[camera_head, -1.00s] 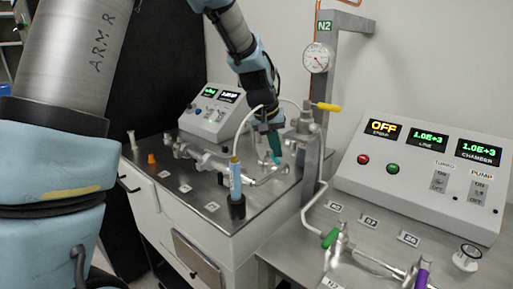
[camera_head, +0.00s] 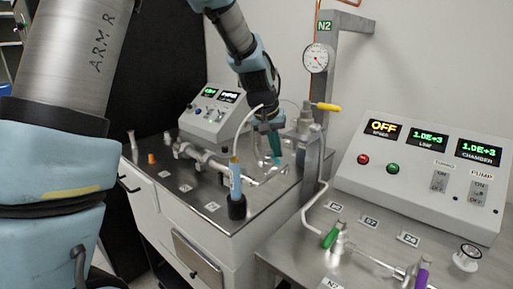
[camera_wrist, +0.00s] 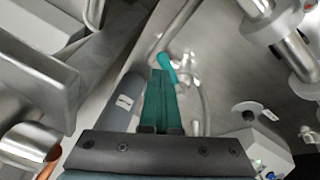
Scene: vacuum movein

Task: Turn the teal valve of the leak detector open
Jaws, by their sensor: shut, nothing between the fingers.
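The teal valve handle (camera_wrist: 166,68) shows in the wrist view just beyond my fingertips, as a short bright teal lever on thin metal tubing. In the head view the handle (camera_head: 277,160) is small and sits at the lower end of my fingers on the left bench. My gripper (camera_wrist: 160,76) has dark teal fingers, closed together with nothing between them. In the head view my gripper (camera_head: 276,153) points down at the valve from above. The fingertips are very close to the handle; I cannot tell whether they touch it.
A blue tube in a black holder (camera_head: 236,190) stands near the front of the left bench. A yellow-handled valve (camera_head: 327,107) and a metal post (camera_head: 341,70) are right of my gripper. Metal piping (camera_head: 205,158) runs to its left. A control box (camera_head: 215,115) stands behind.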

